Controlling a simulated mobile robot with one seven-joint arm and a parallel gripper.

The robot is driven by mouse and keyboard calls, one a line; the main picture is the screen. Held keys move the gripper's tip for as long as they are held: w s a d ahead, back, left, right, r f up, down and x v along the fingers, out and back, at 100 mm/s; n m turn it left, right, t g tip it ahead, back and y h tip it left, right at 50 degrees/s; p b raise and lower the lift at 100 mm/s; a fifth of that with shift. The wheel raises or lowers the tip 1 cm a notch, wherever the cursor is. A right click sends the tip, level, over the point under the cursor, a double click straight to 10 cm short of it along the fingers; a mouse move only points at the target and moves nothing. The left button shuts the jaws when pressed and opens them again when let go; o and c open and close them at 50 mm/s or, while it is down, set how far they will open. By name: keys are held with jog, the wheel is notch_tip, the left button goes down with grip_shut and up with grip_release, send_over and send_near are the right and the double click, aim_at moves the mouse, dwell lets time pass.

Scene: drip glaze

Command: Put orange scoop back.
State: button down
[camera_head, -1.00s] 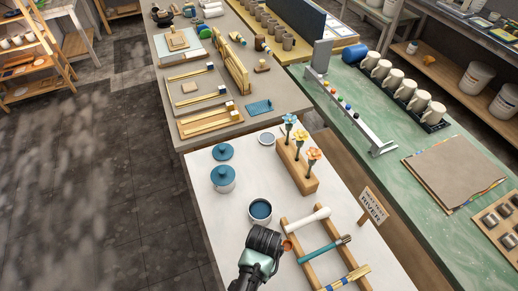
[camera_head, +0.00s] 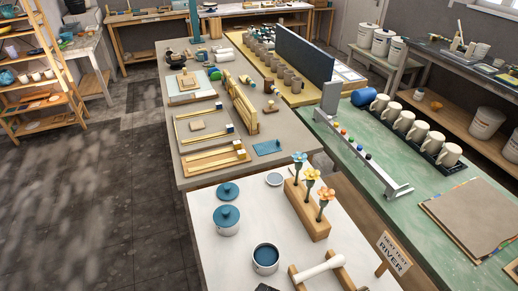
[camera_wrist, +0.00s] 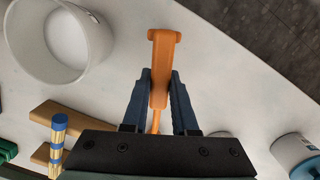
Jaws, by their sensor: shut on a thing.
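The orange scoop (camera_wrist: 160,75) shows in the wrist view, its wide handle end toward the top and a thin shaft running down behind the gripper body. My gripper (camera_wrist: 159,88) is shut on it, one dark finger on each side. The scoop's bowl is hidden. In the head view the scoop is not visible, and the gripper's fingers are below the picture. A wooden rack (camera_head: 299,280) with a white-handled tool (camera_head: 318,268) lies at the bottom edge. In the wrist view, part of the wooden rack (camera_wrist: 52,113) lies to the left of my gripper.
A white round container (camera_wrist: 62,45) is at the wrist view's upper left.

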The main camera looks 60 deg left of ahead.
jog(key=shift+f+b, duration=0.4)
jog(key=shift+f, duration=0.2)
jog(key=c, duration=0.6)
grip_release()
jog(key=shift+r, duration=0.1)
jog(key=r, duration=0.4)
jog(key=w+r, duration=0.1)
jog(key=r, duration=0.7)
jog(key=shift+w+a+r, duration=0.15)
jog(key=shift+a+r, duration=0.1)
jog(key=shift+r, duration=0.15)
